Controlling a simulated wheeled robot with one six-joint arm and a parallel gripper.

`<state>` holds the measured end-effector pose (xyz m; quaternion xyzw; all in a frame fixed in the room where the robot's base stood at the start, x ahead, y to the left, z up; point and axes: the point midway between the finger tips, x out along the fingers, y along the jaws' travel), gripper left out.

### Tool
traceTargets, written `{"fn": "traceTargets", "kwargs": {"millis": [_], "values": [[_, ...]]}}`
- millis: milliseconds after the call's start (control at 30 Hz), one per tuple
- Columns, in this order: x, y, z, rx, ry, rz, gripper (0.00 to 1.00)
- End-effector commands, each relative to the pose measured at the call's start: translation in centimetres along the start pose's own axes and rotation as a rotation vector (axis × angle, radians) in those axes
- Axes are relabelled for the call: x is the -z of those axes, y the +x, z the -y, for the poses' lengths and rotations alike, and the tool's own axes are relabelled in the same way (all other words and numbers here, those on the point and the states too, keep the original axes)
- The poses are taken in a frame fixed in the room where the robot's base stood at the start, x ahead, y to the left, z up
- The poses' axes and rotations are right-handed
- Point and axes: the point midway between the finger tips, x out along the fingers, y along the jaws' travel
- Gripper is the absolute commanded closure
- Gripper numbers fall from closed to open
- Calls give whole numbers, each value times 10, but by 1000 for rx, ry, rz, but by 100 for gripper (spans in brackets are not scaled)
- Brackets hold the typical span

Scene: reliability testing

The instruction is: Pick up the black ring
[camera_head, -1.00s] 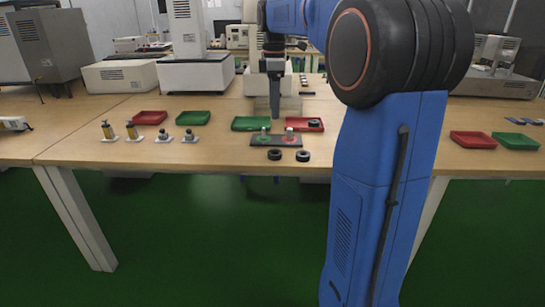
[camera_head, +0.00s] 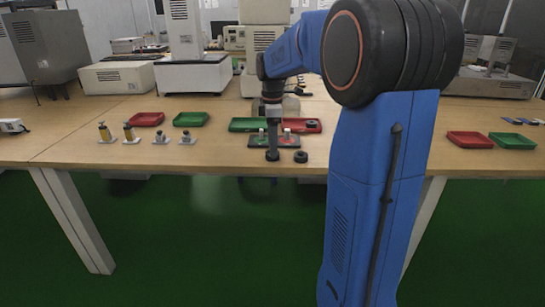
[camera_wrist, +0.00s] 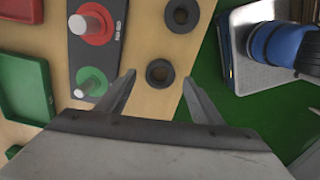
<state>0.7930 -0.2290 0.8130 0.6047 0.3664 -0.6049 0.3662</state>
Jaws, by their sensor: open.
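Two black rings lie flat on the table in front of a dark plate. The left ring (camera_wrist: 160,72) lies between my open fingers in the wrist view; in the head view my gripper mostly covers it. The right ring (camera_head: 300,156) is clear of the gripper and shows in the wrist view (camera_wrist: 182,15) at the top. My gripper (camera_wrist: 158,77) is open and empty, pointing down over the left ring. In the head view my gripper (camera_head: 272,150) is low, close to that ring.
The dark plate (camera_head: 256,142) carries two upright pegs, on a green and a red disc, behind the rings. A green tray (camera_head: 245,124) and a red tray (camera_head: 297,124) stand behind it. The table's front edge is close to the rings.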

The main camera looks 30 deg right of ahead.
Motion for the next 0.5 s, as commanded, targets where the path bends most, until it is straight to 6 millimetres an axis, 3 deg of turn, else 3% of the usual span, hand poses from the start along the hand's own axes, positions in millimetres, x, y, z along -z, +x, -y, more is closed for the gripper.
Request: {"fn": "traceTargets", "kwargs": {"millis": [200,467,500], "values": [[0,22,0,0,0,0,40],[0,24,0,0,0,0,40],[0,24,0,0,0,0,47]]}}
